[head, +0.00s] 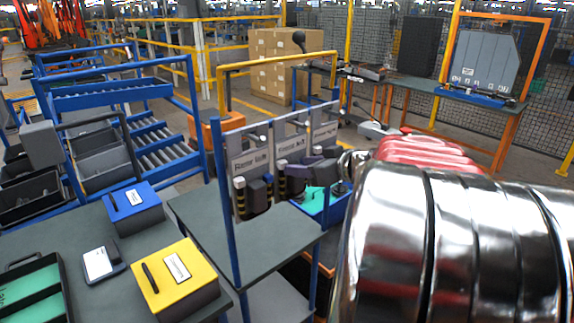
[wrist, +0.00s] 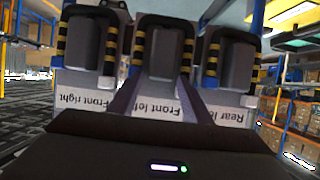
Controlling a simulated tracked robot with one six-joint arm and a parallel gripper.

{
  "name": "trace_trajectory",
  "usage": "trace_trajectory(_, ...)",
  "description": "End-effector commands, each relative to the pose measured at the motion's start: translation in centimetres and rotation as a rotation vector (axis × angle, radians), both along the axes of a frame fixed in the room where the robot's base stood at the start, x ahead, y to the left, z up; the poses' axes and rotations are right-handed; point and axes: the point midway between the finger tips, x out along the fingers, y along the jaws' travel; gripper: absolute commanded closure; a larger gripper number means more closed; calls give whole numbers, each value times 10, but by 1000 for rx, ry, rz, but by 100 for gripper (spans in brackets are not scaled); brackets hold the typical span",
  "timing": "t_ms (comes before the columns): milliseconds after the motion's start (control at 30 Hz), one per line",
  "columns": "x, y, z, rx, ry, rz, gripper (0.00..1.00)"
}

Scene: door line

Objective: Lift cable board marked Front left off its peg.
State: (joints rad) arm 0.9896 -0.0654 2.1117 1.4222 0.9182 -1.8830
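Three cable boards hang side by side on a blue-framed rack. The board marked Front left (head: 291,146) is the middle one in the head view. It is also the middle one in the wrist view (wrist: 165,108), where its label reads upside down. It carries a dark grey block inside a black surround with yellow stripes. The peg is hidden. In the head view my gripper is small and partly covers the boards.
The Rear left board (head: 250,161) and Front right board (head: 325,132) hang close on either side. A grey table (head: 275,240) lies below, with a teal-lined blue tray (head: 318,206) behind. A yellow box (head: 176,275) and blue box (head: 133,206) stand at left.

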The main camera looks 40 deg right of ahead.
Motion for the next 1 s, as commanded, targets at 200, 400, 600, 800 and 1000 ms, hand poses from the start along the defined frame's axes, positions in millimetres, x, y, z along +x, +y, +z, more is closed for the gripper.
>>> trace_trajectory(200, 0, 0, 0, 0, 0, 0, 71)
trace_trajectory(400, 0, 0, 0, 0, 0, 0, 85)
trace_trajectory(600, 0, 0, 0, 0, 0, 0, 99)
trace_trajectory(800, 0, 0, 2, -1, -1, -1, 100)
trace_trajectory(1000, 0, 0, 7, -2, -2, 1, 100)
